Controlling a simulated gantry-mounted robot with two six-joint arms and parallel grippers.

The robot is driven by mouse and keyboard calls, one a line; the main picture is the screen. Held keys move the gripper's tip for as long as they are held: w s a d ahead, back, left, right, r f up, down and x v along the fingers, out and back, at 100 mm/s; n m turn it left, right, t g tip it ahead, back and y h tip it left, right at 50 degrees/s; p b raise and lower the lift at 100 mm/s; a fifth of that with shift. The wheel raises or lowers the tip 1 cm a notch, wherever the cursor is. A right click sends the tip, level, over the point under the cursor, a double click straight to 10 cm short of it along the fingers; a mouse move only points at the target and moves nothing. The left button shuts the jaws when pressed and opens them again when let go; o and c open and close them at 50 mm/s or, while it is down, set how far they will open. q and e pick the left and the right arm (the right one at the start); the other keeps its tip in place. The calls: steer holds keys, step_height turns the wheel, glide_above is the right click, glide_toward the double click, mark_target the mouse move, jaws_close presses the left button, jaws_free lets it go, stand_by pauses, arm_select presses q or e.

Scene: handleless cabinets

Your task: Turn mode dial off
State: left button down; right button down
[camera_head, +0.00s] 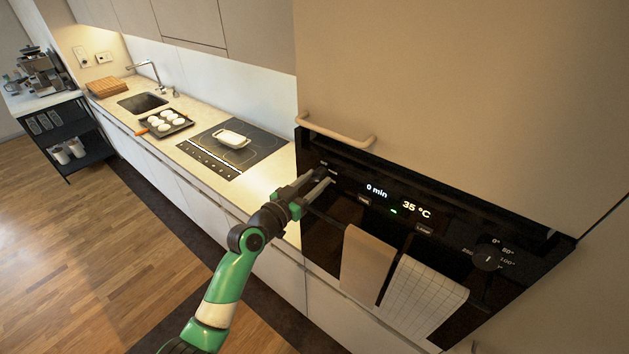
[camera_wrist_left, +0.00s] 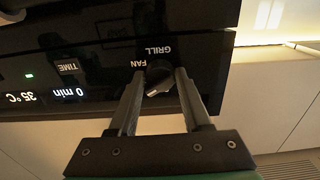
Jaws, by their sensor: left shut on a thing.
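The oven's black control panel (camera_head: 452,226) carries a lit display reading 0 min and 35 °C. The mode dial (camera_wrist_left: 158,78) is a dark knob beside the FAN and GRILL labels, which appear upside down in the left wrist view. My left gripper (camera_head: 322,180) is at the panel's left end, its fingers on either side of the dial. In the left wrist view the gripper (camera_wrist_left: 161,80) is shut on the dial. In the head view the fingers largely hide the dial. My right gripper is not in view.
A temperature dial (camera_head: 486,258) is at the panel's right end. A handle (camera_head: 336,133) sits above the oven. A brown towel (camera_head: 366,262) and a checked towel (camera_head: 421,299) hang in front. A white dish (camera_head: 232,139) stands on the hob at left.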

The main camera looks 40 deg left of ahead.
arm_select(q)
steer(key=shift+n, duration=0.3)
steer(key=n+p, duration=0.1)
steer(key=n, duration=0.4)
steer(key=shift+r, duration=0.1)
steer(key=n+p, duration=0.2)
steer(key=n, duration=0.4)
steer(key=shift+d, duration=0.1)
steer(key=shift+n, duration=0.3)
steer(key=shift+c, duration=2)
jaws_free()
steer(key=shift+s, duration=0.1)
